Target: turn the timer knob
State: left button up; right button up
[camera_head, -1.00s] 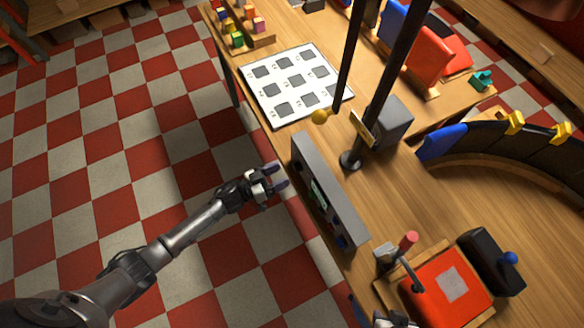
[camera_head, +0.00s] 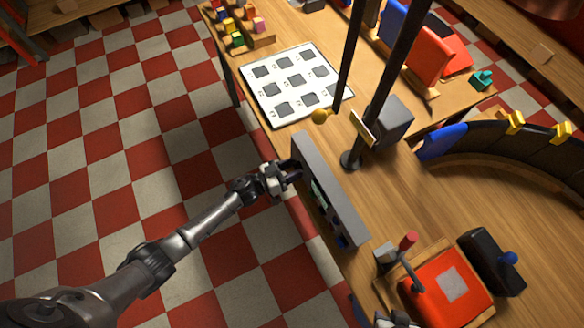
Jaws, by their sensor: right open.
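A long grey panel box (camera_head: 333,188) stands along the near edge of the wooden table. Its front face is seen at a steep angle, with a green display and blue parts low on it. I cannot make out the timer knob; my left gripper covers the far end of the front face. My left gripper (camera_head: 293,173) is at that end, its fingertips close to or touching the face. Whether its fingers are closed on anything is hidden. My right gripper (camera_head: 396,321) shows only partly at the bottom edge, open, beside the red box.
A dark post (camera_head: 385,90) on a round base stands behind the panel, with a grey block (camera_head: 390,122) beside it. A white grid board (camera_head: 295,82) lies beyond. A red box (camera_head: 445,288) with a lever and a black curved track (camera_head: 500,145) are at right.

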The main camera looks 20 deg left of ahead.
pick_arm(q)
jog(key=c, duration=0.6)
